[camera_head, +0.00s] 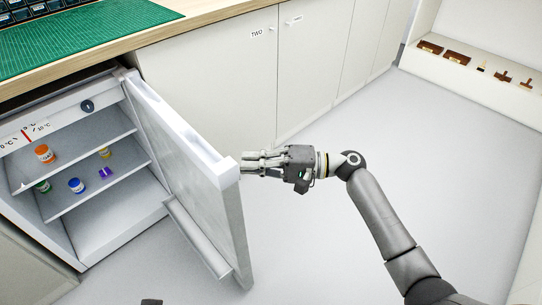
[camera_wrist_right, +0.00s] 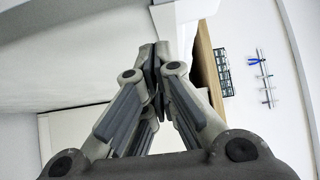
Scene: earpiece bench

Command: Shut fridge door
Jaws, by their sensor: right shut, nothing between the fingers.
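The small fridge (camera_head: 105,215) stands under the bench at the left of the head view. Its white door (camera_head: 190,165) is swung wide open, hinged on the right side of the fridge. My right gripper (camera_head: 245,164) is shut and empty, with its fingertips at the outer face of the door near the top free corner. I cannot tell whether they touch. In the right wrist view, the closed fingers (camera_wrist_right: 153,62) show with a pale surface close to them, probably the door. My left gripper is not clearly in view; only a small dark piece shows at the bottom edge.
Several small jars, including an orange one (camera_head: 44,153) and a blue one (camera_head: 76,185), stand on the fridge shelves. White cabinets (camera_head: 300,75) run beyond the door. A green cutting mat (camera_head: 80,35) lies on the bench. The grey floor (camera_head: 330,230) is clear.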

